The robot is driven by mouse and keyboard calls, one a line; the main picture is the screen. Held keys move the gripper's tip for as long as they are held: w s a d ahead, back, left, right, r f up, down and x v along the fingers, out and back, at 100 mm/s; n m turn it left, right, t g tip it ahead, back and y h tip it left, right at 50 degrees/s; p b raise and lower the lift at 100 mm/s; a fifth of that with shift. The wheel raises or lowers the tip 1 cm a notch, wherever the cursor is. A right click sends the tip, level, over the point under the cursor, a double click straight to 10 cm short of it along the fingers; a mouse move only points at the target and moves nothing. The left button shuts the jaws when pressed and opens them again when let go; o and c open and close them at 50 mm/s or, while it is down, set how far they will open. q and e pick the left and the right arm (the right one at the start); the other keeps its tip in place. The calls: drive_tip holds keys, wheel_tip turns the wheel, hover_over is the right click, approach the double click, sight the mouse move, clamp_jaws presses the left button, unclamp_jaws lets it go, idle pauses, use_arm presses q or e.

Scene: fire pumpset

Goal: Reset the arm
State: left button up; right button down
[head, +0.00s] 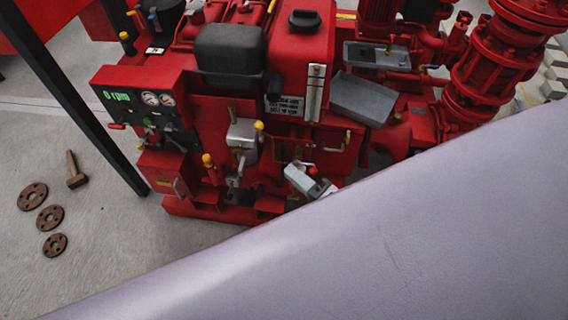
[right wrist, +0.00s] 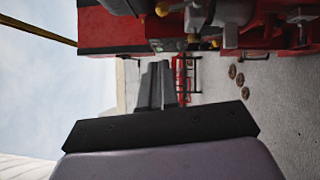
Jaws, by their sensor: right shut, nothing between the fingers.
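A broad lilac-grey link of my own arm (head: 370,240) crosses the head view from bottom left to the right edge, close to the camera. My right gripper shows as a dark bar (right wrist: 160,126) above a lilac body at the bottom of the right wrist view. It is shut and empty, apart from the machine. The red fire pumpset (head: 300,60) fills the top of the head view. Its control panel (head: 145,100) has a green "0 rpm" readout and two round gauges. My arm hides the lower right of the pumpset.
Several rusty flanges (head: 50,217) and a small hammer (head: 76,170) lie on the concrete floor at left. A dark post (head: 75,95) stands left of the pumpset. Pale blocks (head: 556,75) sit at far right.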

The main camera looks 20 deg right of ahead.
drive_tip(key=shift+s+d, duration=0.15)
drive_tip(key=shift+s, duration=0.15)
idle(0.4)
